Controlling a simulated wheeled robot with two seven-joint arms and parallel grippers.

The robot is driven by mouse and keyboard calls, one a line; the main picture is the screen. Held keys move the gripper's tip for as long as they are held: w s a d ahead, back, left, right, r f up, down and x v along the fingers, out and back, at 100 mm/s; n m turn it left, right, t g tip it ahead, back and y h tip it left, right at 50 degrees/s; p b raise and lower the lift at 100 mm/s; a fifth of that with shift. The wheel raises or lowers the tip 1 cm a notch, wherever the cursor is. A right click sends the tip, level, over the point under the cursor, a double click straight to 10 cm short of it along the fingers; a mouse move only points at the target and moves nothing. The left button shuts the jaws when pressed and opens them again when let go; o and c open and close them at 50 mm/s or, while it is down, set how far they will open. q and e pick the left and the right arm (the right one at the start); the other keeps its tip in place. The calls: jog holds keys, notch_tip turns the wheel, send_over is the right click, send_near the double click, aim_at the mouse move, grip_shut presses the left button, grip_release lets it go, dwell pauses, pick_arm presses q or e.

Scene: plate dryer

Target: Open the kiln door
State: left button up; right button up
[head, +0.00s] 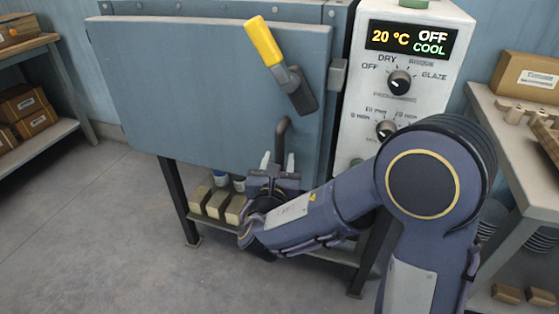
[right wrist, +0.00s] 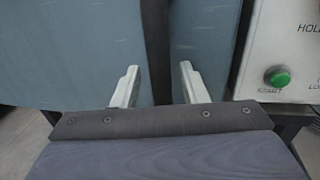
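The kiln door (head: 190,90) is a large blue-grey panel in the head view. It looks closed or nearly so; I cannot tell whether it is slightly ajar. A latch lever with a yellow grip (head: 263,41) is at its upper right, tilted up and left. Below it is a dark bar handle (head: 281,135). My right gripper (head: 278,162) is open at the handle's lower part. In the right wrist view, the dark bar (right wrist: 157,50) stands upright between the two pale fingertips (right wrist: 159,80), with gaps showing. Whether they touch is unclear. My left gripper is not in view.
A control panel (head: 405,60) right of the door reads 20 °C, OFF, COOL. A green start button (right wrist: 278,77) is low on it. Blocks (head: 217,204) sit on the shelf under the kiln. A bench (head: 520,150) stands right, shelving (head: 40,110) left. Floor at left is clear.

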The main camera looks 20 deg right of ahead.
jog(key=shift+w+d, duration=0.3)
jog(key=shift+w, duration=0.2)
grip_shut()
